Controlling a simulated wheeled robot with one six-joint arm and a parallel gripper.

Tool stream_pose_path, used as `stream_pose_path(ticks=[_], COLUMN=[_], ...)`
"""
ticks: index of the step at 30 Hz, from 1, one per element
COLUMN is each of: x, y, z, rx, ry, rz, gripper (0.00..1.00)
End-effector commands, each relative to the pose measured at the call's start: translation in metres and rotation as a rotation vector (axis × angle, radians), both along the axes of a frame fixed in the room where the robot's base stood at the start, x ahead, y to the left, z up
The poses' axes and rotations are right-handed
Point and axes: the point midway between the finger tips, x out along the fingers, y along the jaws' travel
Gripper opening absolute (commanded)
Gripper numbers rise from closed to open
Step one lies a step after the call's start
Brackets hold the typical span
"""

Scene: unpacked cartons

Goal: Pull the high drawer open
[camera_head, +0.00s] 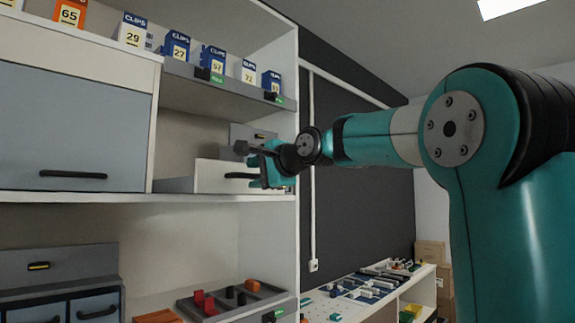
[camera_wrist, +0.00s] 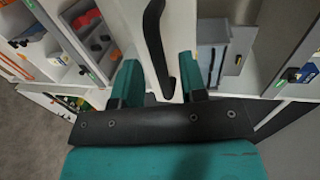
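The white drawer (camera_head: 215,175) with a black bar handle (camera_head: 238,176) is in the middle of the cabinet in the head view. Its side shows, so it stands partly out of its bay. My gripper (camera_head: 262,172) is at the right end of this handle. In the wrist view the white front carries the black handle (camera_wrist: 155,38), whose near end lies between the two teal fingers of my gripper (camera_wrist: 158,82). The fingers are spread with a gap around the handle end; I cannot tell whether either one touches it.
A blue-grey front (camera_head: 75,125) with a black handle is left of the drawer. Boxes of clips (camera_head: 213,62) stand on the shelf above. Below are a tray (camera_head: 230,300) with red and black blocks and a grey drawer unit (camera_head: 60,280). A low workbench (camera_head: 370,290) is at right.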

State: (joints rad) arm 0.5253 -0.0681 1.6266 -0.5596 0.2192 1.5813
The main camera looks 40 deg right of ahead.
Motion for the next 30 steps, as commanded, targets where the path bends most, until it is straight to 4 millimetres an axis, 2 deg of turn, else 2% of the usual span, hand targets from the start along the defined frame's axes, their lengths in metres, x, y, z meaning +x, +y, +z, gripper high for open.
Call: stream_pose_path(ticks=[9,15,21,30], x=[-0.080,-0.118,-0.139,-0.147], y=[-0.005,-0.006,-0.006,-0.004], z=[0.015,0.024,0.029,0.031], rx=[-0.004,-0.005,-0.002,-0.001], ry=[-0.004,-0.001,-0.002,0.000], rz=[-0.009,-0.008,-0.005,0.000], gripper=[0.39,0.39,0.39,0.39])
